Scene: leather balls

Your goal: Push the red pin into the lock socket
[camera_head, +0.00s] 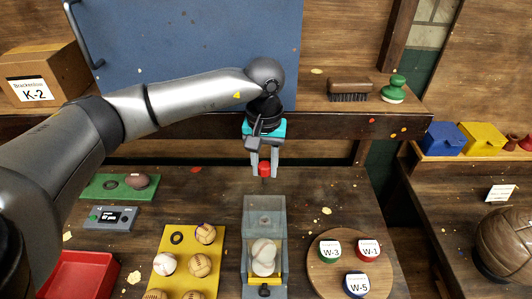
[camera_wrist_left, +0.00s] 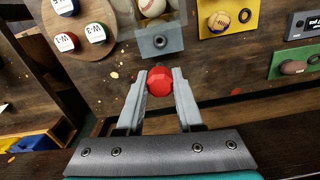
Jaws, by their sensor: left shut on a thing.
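The red pin (camera_head: 264,169) is held between the fingertips of my left gripper (camera_head: 265,174), which is shut on it. In the left wrist view the pin's red faceted head (camera_wrist_left: 160,81) shows between both fingers. The pin hangs in the air, apart from the clear-walled grey case (camera_head: 264,215) that holds baseballs (camera_head: 263,256). In the left wrist view a grey block on the case has a dark round hole, which looks like the lock socket (camera_wrist_left: 159,41). The pin is beside it, with a gap between. My right gripper is not in view.
A yellow board (camera_head: 183,238) with several balls lies left of the case. A round wooden board (camera_head: 330,285) with labelled tins lies right. A red tray (camera_head: 80,272), grey device (camera_head: 111,217) and green board (camera_head: 100,187) are at left. A shelf (camera_head: 330,123) runs behind.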

